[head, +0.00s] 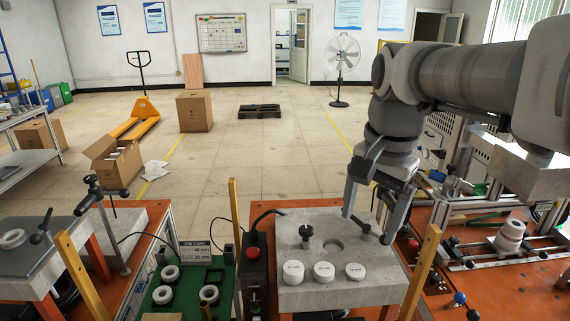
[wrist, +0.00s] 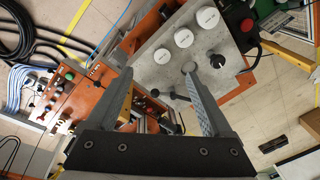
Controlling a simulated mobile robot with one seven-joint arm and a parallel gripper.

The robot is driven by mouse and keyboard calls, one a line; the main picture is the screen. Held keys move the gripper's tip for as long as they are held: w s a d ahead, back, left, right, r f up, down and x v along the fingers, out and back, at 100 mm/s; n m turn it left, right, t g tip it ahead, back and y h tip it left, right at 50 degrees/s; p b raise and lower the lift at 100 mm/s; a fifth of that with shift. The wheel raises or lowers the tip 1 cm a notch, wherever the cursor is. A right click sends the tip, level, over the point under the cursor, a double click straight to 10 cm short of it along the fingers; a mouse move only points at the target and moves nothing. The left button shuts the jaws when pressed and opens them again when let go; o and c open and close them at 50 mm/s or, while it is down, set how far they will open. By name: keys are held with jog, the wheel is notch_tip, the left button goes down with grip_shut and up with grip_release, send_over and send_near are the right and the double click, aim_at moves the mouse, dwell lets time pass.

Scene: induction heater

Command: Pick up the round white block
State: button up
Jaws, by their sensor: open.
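Three round white blocks with dark print on top stand in a row on a pale grey slab (head: 312,298): the left one (head: 293,271), the middle one (head: 324,271) and the right one (head: 355,271). The wrist view shows the same three blocks, at the top (wrist: 208,17), the middle (wrist: 183,38) and lower left (wrist: 162,56). My gripper (head: 367,226) is open and empty above the slab's back right part, behind and to the right of the row. In the wrist view its fingers (wrist: 158,62) are spread wide. Neither finger touches a block.
The slab has a round hole (head: 333,246) and a black knob (head: 306,232) behind the row. A dark lever shows below my gripper. A red-button box (head: 253,268) stands left of the slab, and yellow posts (head: 421,272) rise at its sides. A green board (head: 184,293) holds white rings.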

aim_at(355, 270)
jog(key=w+d+r+m+g+p, duration=0.1)
jog(key=w+r+m+g+p, duration=0.1)
jog(key=w+m, duration=0.25)
jog(key=shift+n, duration=0.25)
notch_tip(355, 270, down, 17)
jog(key=shift+w+d+b, duration=0.1)
jog(key=shift+b, duration=0.4)
grip_shut()
notch_tip(355, 270, up, 4)
jog(key=shift+r, duration=0.15)
jog(key=s+d+r, duration=0.6)
jog(key=d+r, duration=0.1)
jog(key=d, duration=0.2)
notch_tip(355, 270, up, 7)
jog(key=p, duration=0.6)
jog(key=shift+s+d+r, duration=0.15)
jog(key=shift+s+d, duration=0.1)
jog(key=shift+s, duration=0.15)
